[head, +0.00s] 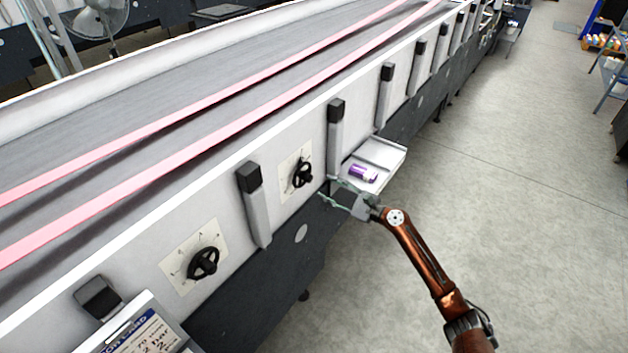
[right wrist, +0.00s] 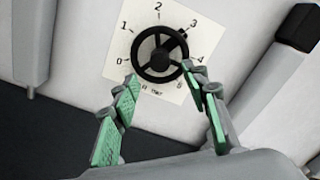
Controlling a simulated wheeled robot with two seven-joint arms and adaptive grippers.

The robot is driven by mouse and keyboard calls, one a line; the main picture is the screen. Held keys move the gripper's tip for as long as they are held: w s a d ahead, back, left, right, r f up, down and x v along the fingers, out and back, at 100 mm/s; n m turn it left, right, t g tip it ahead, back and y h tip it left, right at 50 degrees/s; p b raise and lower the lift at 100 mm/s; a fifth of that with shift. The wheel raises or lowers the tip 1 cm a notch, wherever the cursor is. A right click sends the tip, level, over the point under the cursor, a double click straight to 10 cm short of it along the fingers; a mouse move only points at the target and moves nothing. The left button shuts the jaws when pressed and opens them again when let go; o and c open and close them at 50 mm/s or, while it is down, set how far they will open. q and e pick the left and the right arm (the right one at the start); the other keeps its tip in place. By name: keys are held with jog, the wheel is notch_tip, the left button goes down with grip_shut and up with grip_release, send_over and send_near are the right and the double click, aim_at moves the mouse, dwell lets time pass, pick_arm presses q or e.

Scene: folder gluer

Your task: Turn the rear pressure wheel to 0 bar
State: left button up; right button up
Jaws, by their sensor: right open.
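The rear pressure wheel (head: 302,173) is a black handwheel on a white dial plate, the farther of two wheels on the machine's side. In the right wrist view the wheel (right wrist: 159,52) sits amid a scale marked 0 to 5. Contact cannot be told. My left gripper is not in view.
A second black wheel (head: 204,263) with its own dial is nearer. Upright black-capped posts (head: 257,205) flank the dials. A white tray (head: 392,152) with a purple item (head: 363,173) juts out just beyond my gripper. A card (head: 143,335) is at the bottom. Open floor lies right.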

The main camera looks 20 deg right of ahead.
aim_at(311, 180)
jog(key=x, duration=0.7)
jog(key=shift+d+f+p, duration=0.1)
jog(key=shift+p, duration=0.2)
jog(key=shift+c, duration=0.3)
grip_shut()
